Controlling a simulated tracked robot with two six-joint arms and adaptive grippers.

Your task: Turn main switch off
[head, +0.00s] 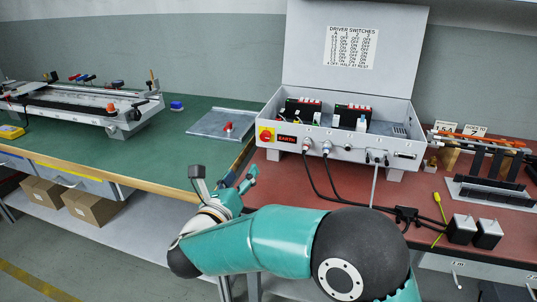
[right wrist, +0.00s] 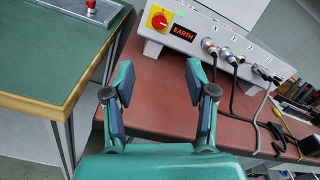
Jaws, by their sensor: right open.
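The main switch (head: 266,134) is a red rotary knob on a yellow plate, at the left end of the front panel of a grey control box (head: 345,152). In the right wrist view the switch (right wrist: 159,20) shows at the top, its knob slanted. My right gripper (head: 240,178) is below and left of the switch in the head view, near the bench edges. In the right wrist view my right gripper (right wrist: 160,82) is open and empty, its fingers apart with the switch beyond them. It does not touch the switch. My left gripper is not in view.
An EARTH label (head: 287,139) sits right of the switch, then connectors with black cables (head: 325,180). The box stands on a red bench (head: 300,190). A green bench (head: 160,150) with a metal plate (head: 222,124) adjoins at left. The box lid (head: 350,50) is open.

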